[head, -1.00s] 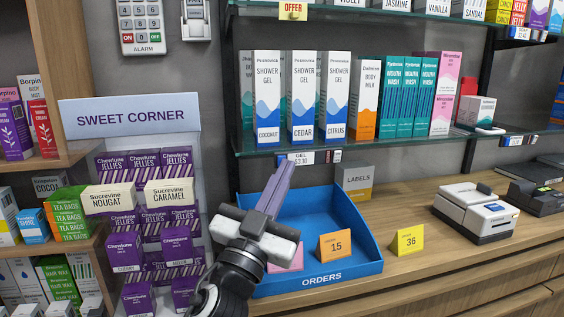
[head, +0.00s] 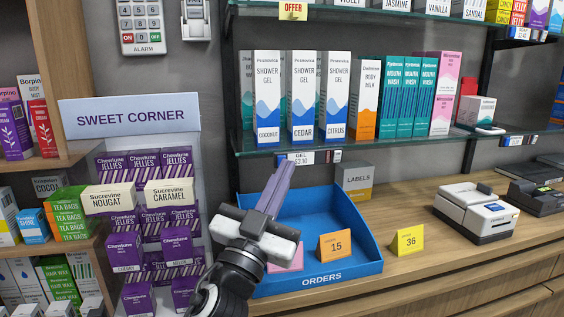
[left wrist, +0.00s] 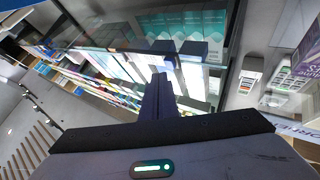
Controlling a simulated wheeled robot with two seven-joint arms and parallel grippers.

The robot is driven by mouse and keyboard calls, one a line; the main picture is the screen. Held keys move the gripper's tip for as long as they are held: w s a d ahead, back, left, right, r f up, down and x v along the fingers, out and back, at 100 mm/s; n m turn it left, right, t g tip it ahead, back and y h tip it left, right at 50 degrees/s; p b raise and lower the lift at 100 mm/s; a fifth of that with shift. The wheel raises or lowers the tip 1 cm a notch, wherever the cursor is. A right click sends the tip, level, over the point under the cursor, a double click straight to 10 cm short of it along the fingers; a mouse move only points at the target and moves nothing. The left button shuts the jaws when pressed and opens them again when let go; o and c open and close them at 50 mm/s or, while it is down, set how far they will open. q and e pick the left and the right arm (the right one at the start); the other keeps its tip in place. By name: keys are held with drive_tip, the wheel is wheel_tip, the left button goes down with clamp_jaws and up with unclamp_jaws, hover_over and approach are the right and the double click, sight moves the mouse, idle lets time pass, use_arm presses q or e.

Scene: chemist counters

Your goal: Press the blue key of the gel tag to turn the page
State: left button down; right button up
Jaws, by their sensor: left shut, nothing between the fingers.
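The gel tag (head: 301,159) is a small white price label on the front edge of the shelf under the shower gel boxes. In the left wrist view the shut fingers (left wrist: 158,84) point toward the shelf; I cannot pick out the tag there. My right gripper is not in view.
A blue orders tray (head: 352,262) stands on the counter under the shelf, with a labels box (head: 355,181) behind it. The sweet corner stand (head: 130,118) is at the left. Shower gel boxes (head: 302,95) stand above the tag. A card reader (head: 476,212) is at the right.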

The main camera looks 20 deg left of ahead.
use_arm(q)
drive_tip(key=shift+w+a, duration=0.1)
drive_tip(key=shift+w+a, duration=0.15)
drive_tip(key=shift+w, duration=0.1)
drive_tip(key=shift+w+a, duration=0.3)
drive_tip(key=shift+w, duration=0.1)
idle(0.8)
drive_tip(key=shift+s+d, duration=0.5)
drive_tip(key=shift+s, duration=0.25)
drive_tip(key=shift+d, duration=0.1)
drive_tip(key=s+d, duration=0.1)
drive_tip(key=s, duration=0.1)
drive_tip(key=s+d, duration=0.1)
drive_tip(key=s, duration=0.1)
drive_tip(key=shift+s+d, duration=0.1)
drive_tip(key=shift+d, duration=0.2)
drive_tip(key=shift+f, duration=0.1)
idle(0.7)
